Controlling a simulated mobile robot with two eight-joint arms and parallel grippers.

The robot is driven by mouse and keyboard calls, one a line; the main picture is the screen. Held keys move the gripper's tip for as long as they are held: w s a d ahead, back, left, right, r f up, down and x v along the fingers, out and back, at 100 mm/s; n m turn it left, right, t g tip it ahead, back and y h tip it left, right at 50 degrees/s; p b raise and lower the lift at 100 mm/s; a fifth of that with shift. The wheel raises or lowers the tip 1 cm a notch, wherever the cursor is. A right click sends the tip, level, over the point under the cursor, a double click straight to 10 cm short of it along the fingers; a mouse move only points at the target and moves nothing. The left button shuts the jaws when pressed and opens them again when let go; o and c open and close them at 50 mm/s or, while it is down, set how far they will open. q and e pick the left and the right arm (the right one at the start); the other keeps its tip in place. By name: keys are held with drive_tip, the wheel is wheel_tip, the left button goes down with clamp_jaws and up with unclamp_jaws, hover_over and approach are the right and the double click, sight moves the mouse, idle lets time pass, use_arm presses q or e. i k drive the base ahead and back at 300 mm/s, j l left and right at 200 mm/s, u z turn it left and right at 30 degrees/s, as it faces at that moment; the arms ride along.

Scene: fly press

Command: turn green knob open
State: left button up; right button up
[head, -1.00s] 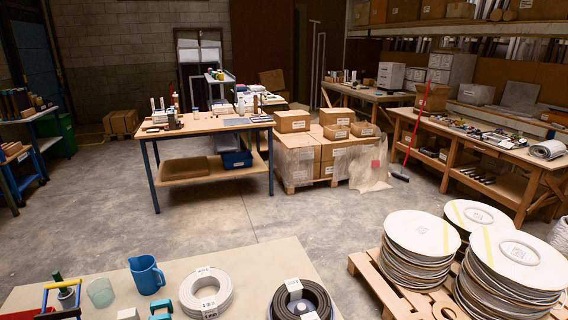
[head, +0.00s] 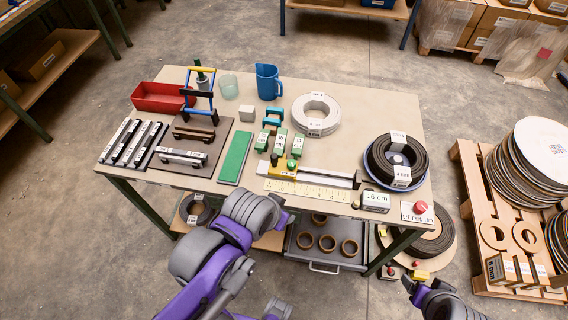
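A small round green knob (head: 291,164) stands on a yellow block (head: 281,170) at the left end of a metal slide (head: 325,178), near the front middle of the table. A second green piece shows just left of it; I cannot tell its shape. My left arm rises in front of the table, below and left of the knob, and its gripper fingers cannot be made out. My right gripper (head: 422,289) is at the lower right, beyond the table's front edge and away from the knob. Its fingers are too small and dark to read. Neither arm visibly touches the knob.
The table (head: 365,112) also holds a yellow ruler (head: 310,189), green blocks (head: 280,142), a green strip (head: 235,157), cable coils (head: 316,114), a blue jug (head: 268,82) and a red tray (head: 160,97). A pallet of reels (head: 475,190) stands to the right.

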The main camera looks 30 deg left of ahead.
sight(291, 163)
drive_tip(key=j, duration=0.9)
drive_tip(key=i+j, duration=0.15)
drive_tip(key=j, duration=0.75)
